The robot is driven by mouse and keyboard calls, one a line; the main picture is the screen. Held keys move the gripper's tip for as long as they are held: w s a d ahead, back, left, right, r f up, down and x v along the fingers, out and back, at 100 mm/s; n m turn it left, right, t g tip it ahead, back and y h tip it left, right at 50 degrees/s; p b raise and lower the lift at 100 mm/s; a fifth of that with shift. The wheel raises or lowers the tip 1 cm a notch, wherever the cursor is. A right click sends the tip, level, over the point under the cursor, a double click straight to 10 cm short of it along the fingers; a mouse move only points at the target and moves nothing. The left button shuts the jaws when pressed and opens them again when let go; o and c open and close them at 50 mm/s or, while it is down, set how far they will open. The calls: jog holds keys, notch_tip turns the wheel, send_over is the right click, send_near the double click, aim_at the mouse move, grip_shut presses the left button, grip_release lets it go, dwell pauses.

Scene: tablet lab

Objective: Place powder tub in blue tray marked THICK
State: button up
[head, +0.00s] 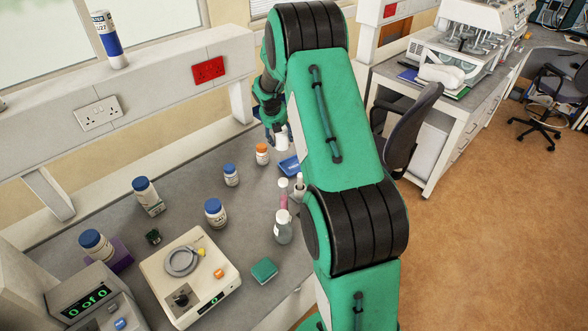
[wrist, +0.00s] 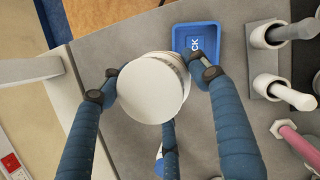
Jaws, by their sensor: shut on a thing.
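My gripper (wrist: 153,80) is shut on a white tub with a round white lid (wrist: 150,92), its blue fingers around the sides. In the head view, my gripper (head: 274,127) holds the white tub (head: 282,142) near the far end of the bench, partly hidden by my green arm. The blue tray (head: 287,169) is close by, partly behind my arm. In the wrist view, the blue tray (wrist: 178,28) is just beyond the tub, which overlaps its near left part. The letters "CK" show on it; the rest is hidden.
A stand with white-handled items (wrist: 262,38) is right of the tray. An orange-capped bottle (head: 262,157) and a small blue-capped bottle (head: 231,177) stand left of it. A wash bottle (head: 283,231), a balance (head: 190,285) and a green box (head: 264,271) are nearer.

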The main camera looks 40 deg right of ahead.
jog(key=shift+m, duration=0.5)
jog(key=s+d, duration=0.1)
jog(key=s, duration=0.2)
jog(key=s+d+b, duration=0.1)
jog(key=shift+s+d+f, duration=0.1)
jog(key=shift+s+d, duration=0.25)
jog(key=shift+c, duration=0.2)
send_over(293, 166)
jog(key=shift+a+f+b, duration=0.1)
jog(key=shift+f+b, duration=0.3)
jog(key=shift+f, duration=2.1)
jog(key=shift+f+b, duration=0.35)
jog(key=shift+f, duration=2.15)
jog(key=o, duration=1.5)
jog(key=shift+f, duration=0.15)
jog(key=shift+c, duration=0.2)
